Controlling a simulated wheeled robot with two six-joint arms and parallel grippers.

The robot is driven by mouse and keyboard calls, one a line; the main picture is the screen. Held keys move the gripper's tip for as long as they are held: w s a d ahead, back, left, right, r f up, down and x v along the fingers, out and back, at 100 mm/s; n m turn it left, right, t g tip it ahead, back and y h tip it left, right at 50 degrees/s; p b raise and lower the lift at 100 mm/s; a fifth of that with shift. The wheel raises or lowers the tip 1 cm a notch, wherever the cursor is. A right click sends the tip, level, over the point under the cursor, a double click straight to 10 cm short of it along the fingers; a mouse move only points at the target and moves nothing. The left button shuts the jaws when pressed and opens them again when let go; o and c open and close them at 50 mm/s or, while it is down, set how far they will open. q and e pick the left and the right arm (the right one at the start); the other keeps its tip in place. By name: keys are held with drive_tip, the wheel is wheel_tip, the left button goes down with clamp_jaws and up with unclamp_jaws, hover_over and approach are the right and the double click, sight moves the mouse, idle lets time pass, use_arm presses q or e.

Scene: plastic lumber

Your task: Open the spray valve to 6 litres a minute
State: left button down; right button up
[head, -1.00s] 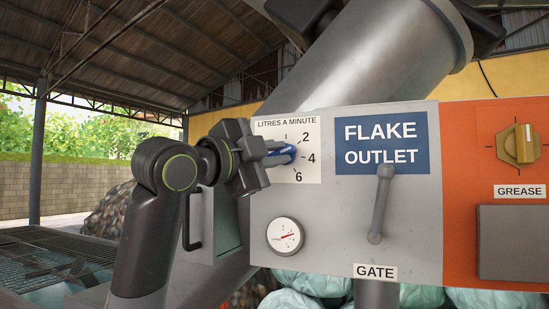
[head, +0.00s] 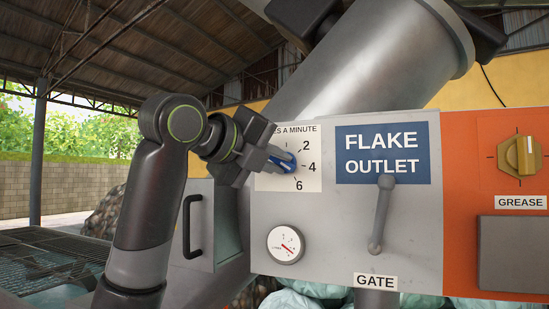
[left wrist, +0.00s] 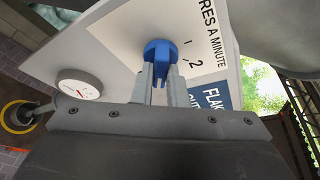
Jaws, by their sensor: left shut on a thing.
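The blue spray valve knob (head: 287,166) sits on a white dial plate (head: 308,180) marked 2, 4 and 6, under a partly covered "litres a minute" label. My left gripper (head: 275,160) is shut on the knob from the left, its jaws tilted. The left wrist view also shows the blue knob (left wrist: 157,47) between the two fingers. The fingers hide part of the knob, so I cannot tell exactly where it points. A round gauge (head: 286,245) below has a red needle pointing to the lower right; its figures are too small to read. My right gripper is out of view.
A grey gate lever (head: 381,215) stands right of the dial, under the blue flake outlet sign (head: 382,175). A yellow grease knob (head: 520,155) is on the orange panel at far right. A cabinet door with a black handle (head: 193,226) is near my left arm.

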use_arm(q)
drive_tip(key=m+y, duration=0.2)
drive_tip(key=m, duration=0.1)
drive_tip(key=shift+d+m, duration=0.1)
drive_tip(key=shift+m, duration=0.2)
idle(0.5)
drive_tip(key=shift+f, duration=0.1)
drive_tip(key=c, duration=1.4)
unclamp_jaws()
drive_tip(key=shift+c, duration=0.2)
drive_tip(key=shift+s, duration=0.1)
drive_tip(key=b+v, duration=1.1)
drive_tip(key=v, duration=0.6)
drive_tip(key=shift+r, duration=0.4)
